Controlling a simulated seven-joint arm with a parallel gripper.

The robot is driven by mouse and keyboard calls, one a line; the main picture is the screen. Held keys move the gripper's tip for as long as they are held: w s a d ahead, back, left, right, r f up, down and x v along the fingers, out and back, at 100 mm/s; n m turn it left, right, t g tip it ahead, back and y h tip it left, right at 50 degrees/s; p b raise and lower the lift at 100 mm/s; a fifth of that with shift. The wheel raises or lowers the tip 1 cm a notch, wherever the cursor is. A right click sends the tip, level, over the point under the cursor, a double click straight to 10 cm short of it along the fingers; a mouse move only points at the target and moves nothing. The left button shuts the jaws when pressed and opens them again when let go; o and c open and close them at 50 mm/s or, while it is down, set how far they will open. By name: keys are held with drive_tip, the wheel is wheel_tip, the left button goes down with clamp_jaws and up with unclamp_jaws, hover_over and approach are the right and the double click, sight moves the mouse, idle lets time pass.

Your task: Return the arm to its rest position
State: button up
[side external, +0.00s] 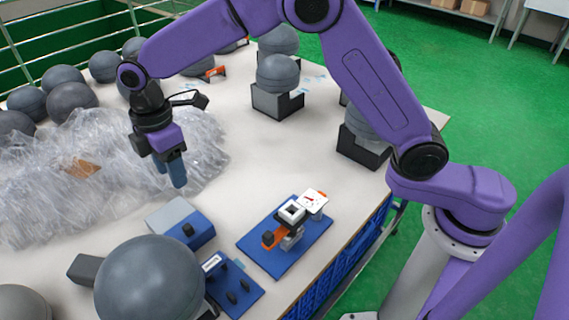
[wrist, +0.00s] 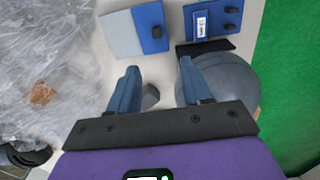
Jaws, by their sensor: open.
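My arm is purple and reaches over the table from the right in the side external view. My gripper (side external: 174,172) hangs above the table at the right part of the plastic sheeting, fingers pointing down. In the wrist view its two blue fingers (wrist: 156,88) are apart with nothing between them. The gripper is open and empty, and it appears clear of the objects around it.
Crumpled clear plastic (side external: 85,170) covers the table's left. A large grey sphere (side external: 150,283), a grey-blue block (side external: 182,224) and a blue plate with a device (side external: 285,238) stand in front. Grey spheres on dark blocks (side external: 277,100) stand behind. Bare table (side external: 270,155) lies between.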

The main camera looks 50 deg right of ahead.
drive_tip(key=s+d+r+m, duration=0.2)
drive_tip(key=s+d+m, duration=0.3)
drive_tip(key=s+d, duration=2.2)
drive_tip(key=s, duration=0.3)
drive_tip(key=shift+s+r, duration=0.35)
